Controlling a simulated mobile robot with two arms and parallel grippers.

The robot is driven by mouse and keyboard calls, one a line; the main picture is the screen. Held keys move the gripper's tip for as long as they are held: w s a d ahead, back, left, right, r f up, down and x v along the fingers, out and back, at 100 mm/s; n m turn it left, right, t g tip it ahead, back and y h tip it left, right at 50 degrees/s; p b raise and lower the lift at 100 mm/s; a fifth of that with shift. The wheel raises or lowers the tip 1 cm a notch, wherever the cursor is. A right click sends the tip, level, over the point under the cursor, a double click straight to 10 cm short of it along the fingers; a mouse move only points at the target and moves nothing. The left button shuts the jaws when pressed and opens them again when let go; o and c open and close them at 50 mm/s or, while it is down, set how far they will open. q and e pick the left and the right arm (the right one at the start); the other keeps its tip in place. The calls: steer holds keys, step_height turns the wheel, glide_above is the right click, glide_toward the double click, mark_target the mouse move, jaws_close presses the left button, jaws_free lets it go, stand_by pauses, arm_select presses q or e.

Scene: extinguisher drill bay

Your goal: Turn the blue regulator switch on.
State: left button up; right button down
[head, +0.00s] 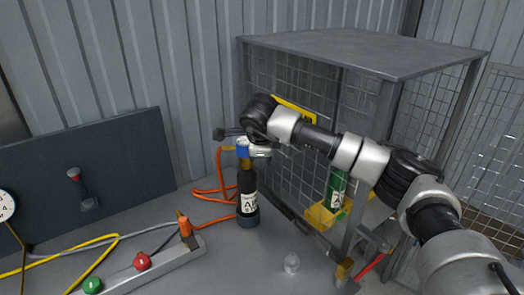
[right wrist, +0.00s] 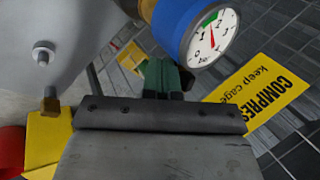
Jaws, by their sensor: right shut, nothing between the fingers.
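The blue regulator (head: 243,147) sits on top of an upright black bottle (head: 247,190) with a white label. In the right wrist view the blue regulator (right wrist: 178,22) is close, at the top. Its white dial (right wrist: 212,38) has a green sector and a red pointer; I cannot tell an on or off position. My left gripper is not in view.
A mesh cage (head: 360,50) stands right of the bottle, with a green bottle (head: 337,192) by a yellow tray (head: 320,217). An orange hose (head: 218,190) runs behind the black bottle. Green (head: 92,285) and red (head: 142,261) knobs sit on a bar at front left.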

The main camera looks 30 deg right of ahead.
steer(key=shift+r, duration=0.1)
stand_by(0.6)
steer(key=shift+r+p, duration=0.45)
steer(key=shift+r, duration=0.25)
steer(key=shift+f, duration=0.1)
